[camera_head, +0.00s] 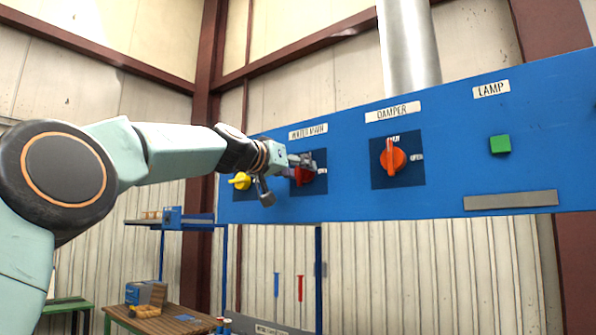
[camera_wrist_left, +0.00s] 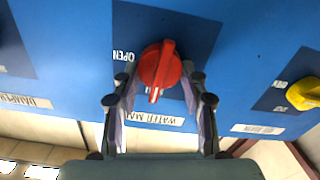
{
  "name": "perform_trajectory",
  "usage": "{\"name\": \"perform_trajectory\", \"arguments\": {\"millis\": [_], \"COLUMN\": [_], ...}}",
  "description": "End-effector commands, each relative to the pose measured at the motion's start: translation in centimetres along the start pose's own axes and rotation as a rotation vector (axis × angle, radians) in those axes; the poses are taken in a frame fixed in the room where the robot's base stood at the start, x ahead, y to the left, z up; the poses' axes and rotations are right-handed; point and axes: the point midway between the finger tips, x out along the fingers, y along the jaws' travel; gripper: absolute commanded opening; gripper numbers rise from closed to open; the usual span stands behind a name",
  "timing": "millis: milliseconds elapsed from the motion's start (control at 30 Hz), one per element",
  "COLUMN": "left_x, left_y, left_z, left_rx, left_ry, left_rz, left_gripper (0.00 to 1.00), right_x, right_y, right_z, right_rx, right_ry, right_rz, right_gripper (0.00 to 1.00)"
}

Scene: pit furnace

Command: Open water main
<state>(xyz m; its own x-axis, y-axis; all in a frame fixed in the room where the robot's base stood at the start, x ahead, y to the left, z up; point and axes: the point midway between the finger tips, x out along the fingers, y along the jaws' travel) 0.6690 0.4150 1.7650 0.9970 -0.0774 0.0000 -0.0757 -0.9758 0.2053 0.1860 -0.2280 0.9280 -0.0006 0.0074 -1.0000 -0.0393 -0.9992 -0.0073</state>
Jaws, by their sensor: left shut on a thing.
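The red water main knob (camera_head: 303,177) is on a dark blue square plate under the WATER MAIN label (camera_head: 308,131) on the blue panel. My left gripper (camera_head: 300,162) is at this knob and partly hides it in the head view. In the left wrist view, which is upside down, the gripper's fingers (camera_wrist_left: 158,84) lie either side of the red knob (camera_wrist_left: 159,66), shut on it. The knob's white-marked end points toward the WATER MAIN label, a little to the side of the word OPEN (camera_wrist_left: 124,57). My right gripper is out of view.
A yellow knob (camera_head: 240,181) is left of the water main knob. An orange damper knob (camera_head: 392,157) and a green lamp button (camera_head: 500,144) are to its right. A grey strip (camera_head: 510,200) is below the button. A wooden workbench (camera_head: 170,319) stands low at the left.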

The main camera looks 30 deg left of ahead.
Motion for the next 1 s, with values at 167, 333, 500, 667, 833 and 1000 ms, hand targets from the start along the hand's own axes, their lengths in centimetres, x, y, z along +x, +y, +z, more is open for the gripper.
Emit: {"name": "perform_trajectory", "arguments": {"millis": [167, 333, 500, 667, 833, 1000], "left_x": [0.1, 0.1, 0.1, 0.1, 0.1, 0.1], "left_y": [0.0, 0.1, 0.2, 0.2, 0.3, 0.3], "left_z": [0.5, 0.5, 0.6, 0.6, 0.6, 0.7], "left_rx": [0.113, 0.263, 0.427, 0.578, 0.741, 0.902], "left_ry": [-0.004, -0.004, -0.005, -0.005, -0.007, -0.007], "left_rz": [0.001, 0.002, 0.002, 0.003, 0.003, 0.005], "left_gripper": [0.12, 0.12, 0.12, 0.12, 0.12, 0.12], "right_x": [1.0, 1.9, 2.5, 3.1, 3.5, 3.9], "right_y": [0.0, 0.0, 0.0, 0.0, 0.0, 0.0], "right_z": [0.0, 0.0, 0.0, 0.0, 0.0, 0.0], "right_rx": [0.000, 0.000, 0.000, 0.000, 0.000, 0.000], "right_ry": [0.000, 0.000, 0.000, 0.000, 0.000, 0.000], "right_rz": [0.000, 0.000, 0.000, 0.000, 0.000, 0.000], "right_gripper": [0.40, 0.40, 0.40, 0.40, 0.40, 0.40]}}
